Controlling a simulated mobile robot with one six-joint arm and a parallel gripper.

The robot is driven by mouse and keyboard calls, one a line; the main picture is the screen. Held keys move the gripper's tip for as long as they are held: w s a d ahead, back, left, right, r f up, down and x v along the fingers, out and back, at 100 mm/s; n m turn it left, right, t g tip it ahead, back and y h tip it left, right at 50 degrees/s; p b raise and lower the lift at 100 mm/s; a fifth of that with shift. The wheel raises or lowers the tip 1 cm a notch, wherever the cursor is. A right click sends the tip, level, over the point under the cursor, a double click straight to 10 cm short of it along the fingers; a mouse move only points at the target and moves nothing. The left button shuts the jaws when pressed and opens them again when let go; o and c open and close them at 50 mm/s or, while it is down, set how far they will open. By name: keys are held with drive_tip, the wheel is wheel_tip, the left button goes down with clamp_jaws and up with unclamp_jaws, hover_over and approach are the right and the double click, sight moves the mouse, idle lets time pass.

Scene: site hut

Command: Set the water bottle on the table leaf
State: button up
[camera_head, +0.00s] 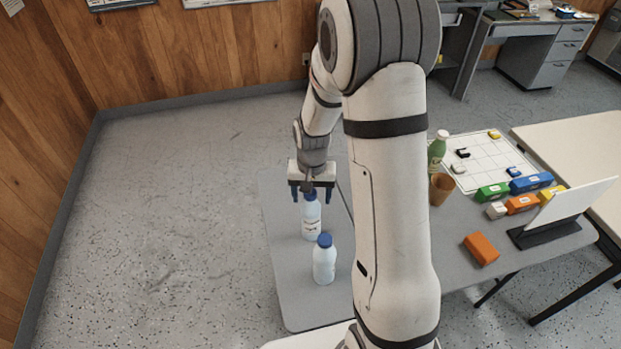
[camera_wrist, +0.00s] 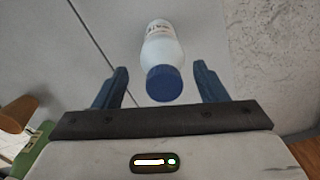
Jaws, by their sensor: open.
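A white water bottle (camera_head: 311,222) with a blue cap stands upright on the grey table leaf (camera_head: 298,300), left of the seam in the head view. It also shows in the wrist view (camera_wrist: 162,45), part of its label readable. My gripper (camera_head: 312,194) is open above this bottle, pointing down. In the wrist view the blue fingers of my gripper (camera_wrist: 160,75) are on either side of the bottle's cap end, with gaps on both sides. A second white bottle (camera_head: 324,264) with a blue cap stands nearer on the leaf, apart from the first.
My arm hides the table's middle. Right of it are a green bottle (camera_head: 437,152), a brown cup (camera_head: 441,188), a white grid sheet (camera_head: 480,158), several coloured blocks, an orange block (camera_head: 481,248) and a white upright panel (camera_head: 572,203). The leaf's near left is clear.

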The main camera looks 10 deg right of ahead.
wheel_tip(320, 180, up, 10)
drive_tip(key=shift+f+b, duration=0.15)
drive_tip(key=shift+b, duration=0.5)
drive_tip(key=s+r+n+t, duration=0.1)
drive_tip(key=s+r, duration=0.4)
drive_tip(key=s, duration=0.4)
drive_tip(key=s+r+n+t, duration=0.2)
drive_tip(key=s+r, duration=0.2)
drive_tip(key=s, duration=0.6)
drive_tip(key=shift+d+r+n, duration=0.2)
drive_tip(key=shift+r+n, duration=0.1)
drive_tip(key=shift+r, duration=0.1)
